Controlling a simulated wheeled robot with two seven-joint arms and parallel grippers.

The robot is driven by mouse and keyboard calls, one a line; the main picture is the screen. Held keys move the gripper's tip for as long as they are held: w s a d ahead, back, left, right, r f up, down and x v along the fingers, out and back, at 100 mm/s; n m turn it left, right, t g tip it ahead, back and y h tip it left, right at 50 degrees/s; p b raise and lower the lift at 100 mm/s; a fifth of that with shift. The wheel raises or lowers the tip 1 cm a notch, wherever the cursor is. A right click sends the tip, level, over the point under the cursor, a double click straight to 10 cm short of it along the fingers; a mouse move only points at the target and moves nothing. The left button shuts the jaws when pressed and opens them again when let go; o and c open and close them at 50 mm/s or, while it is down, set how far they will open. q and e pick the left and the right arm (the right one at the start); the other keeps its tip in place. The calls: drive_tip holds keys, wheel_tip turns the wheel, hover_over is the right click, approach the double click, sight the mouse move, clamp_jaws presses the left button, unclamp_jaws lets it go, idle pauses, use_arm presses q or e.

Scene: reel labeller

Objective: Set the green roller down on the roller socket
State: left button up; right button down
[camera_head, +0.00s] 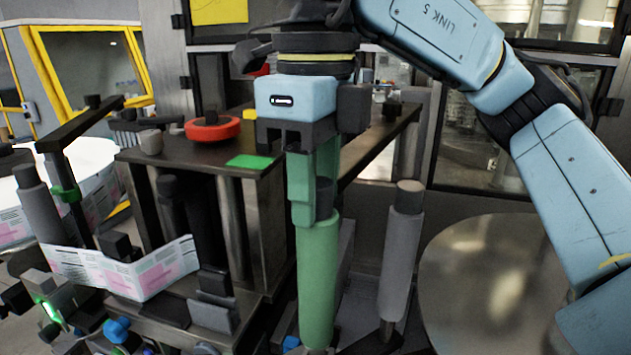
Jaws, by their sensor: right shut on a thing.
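The green roller (317,280) stands upright in the middle of the head view. My right gripper (313,203) points down from above and is shut on the roller's top end. The roller's lower tip reaches close to the bottom edge of the picture. I cannot make out the roller socket, and I cannot tell whether the roller's lower end touches anything. My left gripper is not in view.
A grey roller (401,255) stands just right of the green one. Left are a dark machine top with a red disc (212,128) and a green patch (250,161), and a printed label strip (150,268). A round metal plate (487,285) lies at right.

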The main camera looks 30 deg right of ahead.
drive_tip(key=shift+s+r, duration=0.1)
drive_tip(key=shift+r, duration=0.2)
drive_tip(key=shift+f, duration=0.15)
drive_tip(key=shift+f+b, duration=0.35)
drive_tip(key=shift+f, duration=0.05)
drive_tip(key=shift+r, duration=0.4)
drive_tip(key=shift+f, duration=0.15)
